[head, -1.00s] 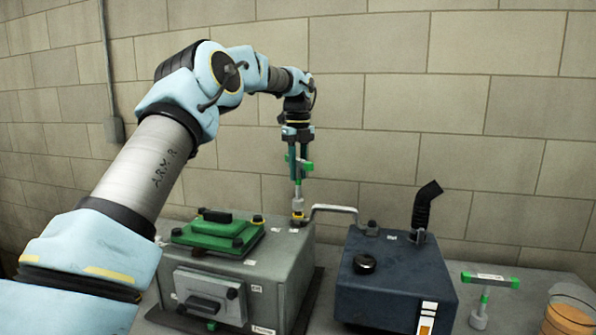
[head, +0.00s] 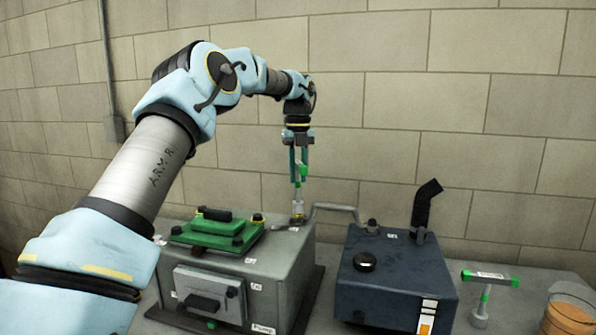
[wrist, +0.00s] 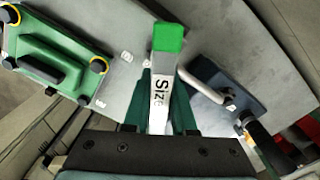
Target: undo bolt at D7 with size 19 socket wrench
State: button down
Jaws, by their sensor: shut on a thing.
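My gripper (head: 301,165) is shut on the green-and-white T-handle of a socket wrench. The wrench (head: 298,190) stands upright over the back right corner of the grey engine block, its socket (head: 297,209) down at the block's top. The bolt under the socket is hidden, and I cannot read a D7 label in these views. In the wrist view the handle's green end (wrist: 168,38) sticks out past the fingers, with "Size" printed on its white side (wrist: 160,92); the number is hidden.
A bent grey pipe (head: 335,207) runs close beside the socket to the dark blue box (head: 395,280), which has a black hose (head: 425,205). A green cover (head: 212,235) sits on the grey block (head: 280,275). Another green-ended T-handle tool (head: 487,292) and an orange-filled container (head: 570,315) stand at right.

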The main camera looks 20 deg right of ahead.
jog(key=shift+n+p, duration=0.35)
jog(key=shift+n, duration=0.35)
jog(key=n, duration=0.2)
jog(key=shift+n, duration=0.4)
jog(key=n, duration=0.8)
jog(key=shift+n, duration=0.4)
jog(key=n, duration=0.5)
jog(key=c, duration=1.3)
grip_release()
grip_shut()
